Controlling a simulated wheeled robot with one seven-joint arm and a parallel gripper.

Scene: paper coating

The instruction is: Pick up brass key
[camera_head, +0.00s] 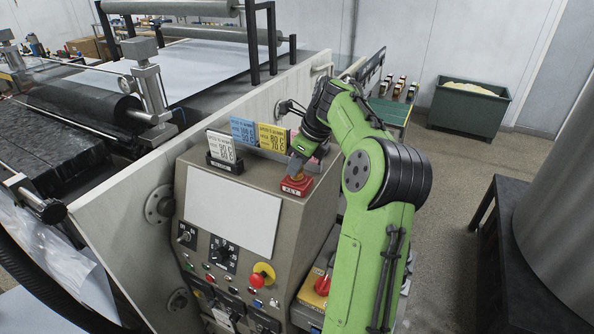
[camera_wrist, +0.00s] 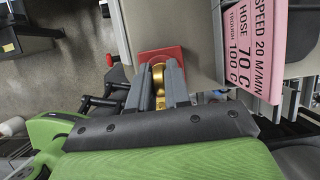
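The brass key (camera_wrist: 158,78) shows in the wrist view as a gold shape between the two grey fingers of my gripper (camera_wrist: 158,86). The fingers stand on either side of it, very close. I cannot tell whether both press on it. The key is at a red holder (camera_wrist: 160,54), which lies just beyond the fingertips. In the head view, my gripper (camera_head: 297,168) points down at the red holder (camera_head: 296,186), marked KEY, on top of the control console. The key itself is hidden there.
Pink (camera_wrist: 250,45), yellow (camera_head: 272,138), blue (camera_head: 243,131) and white (camera_head: 220,147) cards stand along the console top (camera_head: 258,178), near my gripper. Coating machine rollers (camera_head: 85,103) are to the left. A green bin (camera_head: 467,108) stands at the back right. Floor is clear there.

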